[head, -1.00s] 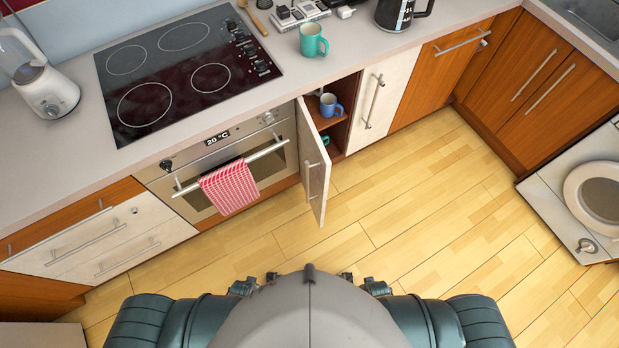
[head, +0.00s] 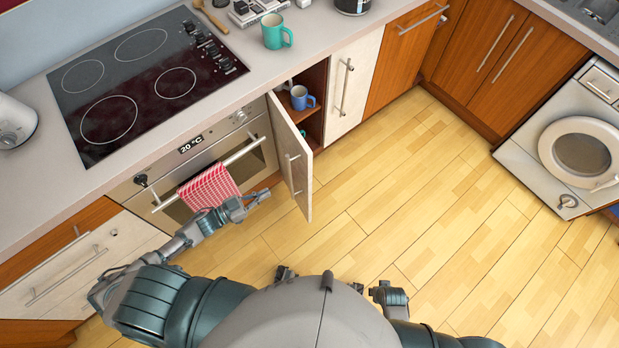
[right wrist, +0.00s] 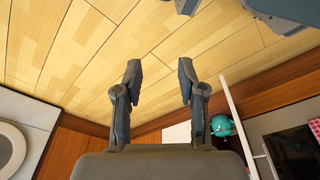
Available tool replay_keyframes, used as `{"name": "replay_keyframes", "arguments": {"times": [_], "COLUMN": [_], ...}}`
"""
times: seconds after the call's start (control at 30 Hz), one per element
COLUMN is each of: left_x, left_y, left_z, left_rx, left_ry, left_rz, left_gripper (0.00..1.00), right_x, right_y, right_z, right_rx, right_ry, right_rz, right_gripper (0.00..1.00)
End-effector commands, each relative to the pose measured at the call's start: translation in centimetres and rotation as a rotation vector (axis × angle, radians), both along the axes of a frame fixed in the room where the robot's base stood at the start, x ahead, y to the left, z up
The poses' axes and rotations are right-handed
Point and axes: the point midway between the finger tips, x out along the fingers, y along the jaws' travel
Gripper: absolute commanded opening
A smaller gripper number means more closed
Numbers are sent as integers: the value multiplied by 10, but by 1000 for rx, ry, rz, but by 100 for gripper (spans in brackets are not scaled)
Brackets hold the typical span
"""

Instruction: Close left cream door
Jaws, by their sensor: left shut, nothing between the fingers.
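The left cream door (head: 298,172) stands open beside the oven, swung out from its cabinet (head: 313,123) toward me, with a vertical bar handle on its left-facing side. In the right wrist view the door (right wrist: 238,115) shows as a thin pale strip. My left gripper (head: 262,197) is shut and empty, in front of the oven, just left of the door and apart from it. My right gripper (right wrist: 160,78) is open and empty, above the wooden floor. A blue mug (head: 300,98) stands inside the cabinet.
A red striped towel (head: 208,187) hangs on the oven handle, close behind my left arm. A second cream door (head: 351,88) is shut right of the opening. A teal mug (head: 274,32) stands on the counter. The floor (head: 400,190) to the right is clear.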

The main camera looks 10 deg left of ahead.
Motion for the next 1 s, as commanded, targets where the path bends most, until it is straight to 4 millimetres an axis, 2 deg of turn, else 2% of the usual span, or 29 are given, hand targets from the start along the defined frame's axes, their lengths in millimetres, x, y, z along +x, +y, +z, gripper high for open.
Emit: {"name": "replay_keyframes", "arguments": {"times": [0.17,0.7,1.0], "left_x": [9,80,92], "left_y": [-9,-89,-101], "left_z": [3,3,2], "left_rx": [-14,-10,-10], "left_ry": [-7,-7,-5], "left_rz": [-15,-12,-11], "left_gripper": [0,0,0], "right_x": [1,5,4], "right_y": [2,4,3], "right_z": [3,11,16], "right_rx": [-5,-3,-3], "right_ry": [-1,-4,-5], "right_rz": [-1,-2,-3], "right_gripper": [40,40,40]}}
